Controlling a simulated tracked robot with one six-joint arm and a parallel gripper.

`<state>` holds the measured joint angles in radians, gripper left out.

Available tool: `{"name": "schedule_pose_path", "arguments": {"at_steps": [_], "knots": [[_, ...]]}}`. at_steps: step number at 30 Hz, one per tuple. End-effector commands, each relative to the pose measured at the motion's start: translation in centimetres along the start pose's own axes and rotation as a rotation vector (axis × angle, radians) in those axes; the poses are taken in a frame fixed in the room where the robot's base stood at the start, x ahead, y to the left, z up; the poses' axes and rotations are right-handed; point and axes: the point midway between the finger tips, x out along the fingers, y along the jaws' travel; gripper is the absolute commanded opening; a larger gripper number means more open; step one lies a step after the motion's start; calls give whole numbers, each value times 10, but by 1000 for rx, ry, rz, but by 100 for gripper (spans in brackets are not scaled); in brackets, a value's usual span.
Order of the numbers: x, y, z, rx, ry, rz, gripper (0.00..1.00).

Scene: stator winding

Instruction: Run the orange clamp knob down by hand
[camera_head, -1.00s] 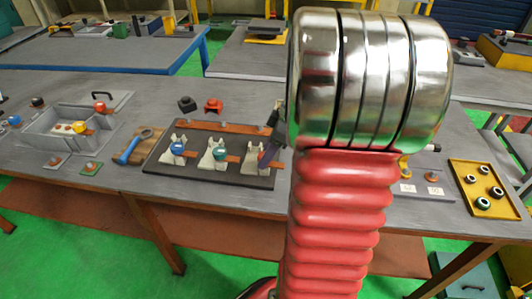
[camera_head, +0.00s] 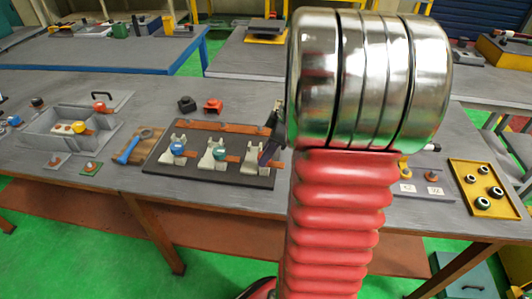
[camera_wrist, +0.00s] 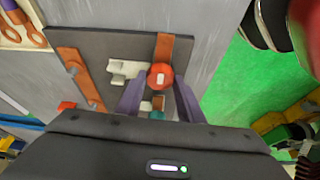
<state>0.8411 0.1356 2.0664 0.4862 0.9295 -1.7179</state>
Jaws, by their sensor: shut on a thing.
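The orange clamp knob (camera_wrist: 160,76) shows in the wrist view on a pale clamp, over a copper bar (camera_wrist: 163,48) on the dark base plate (camera_wrist: 115,45). My gripper (camera_wrist: 160,82) has one purple finger on each side of the knob and is shut on it. The knob looks upright on its clamp. In the head view my gripper (camera_head: 269,150) is at the right end of the dark base plate (camera_head: 205,178), and my arm hides most of it and the orange knob.
A blue-knobbed clamp (camera_head: 178,148) and a teal-knobbed clamp (camera_head: 220,154) stand left on the same plate. Black (camera_head: 187,103) and red (camera_head: 212,105) parts sit behind it. A blue-handled tool (camera_head: 133,147) lies at left. A yellow tray (camera_head: 482,188) is at right.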

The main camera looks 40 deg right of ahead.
Motion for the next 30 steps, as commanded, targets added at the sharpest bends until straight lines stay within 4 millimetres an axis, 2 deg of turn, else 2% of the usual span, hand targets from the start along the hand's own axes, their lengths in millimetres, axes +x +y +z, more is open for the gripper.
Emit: {"name": "schedule_pose_path", "arguments": {"at_steps": [30], "knots": [[1,-3,2,44,1,1,12]]}}
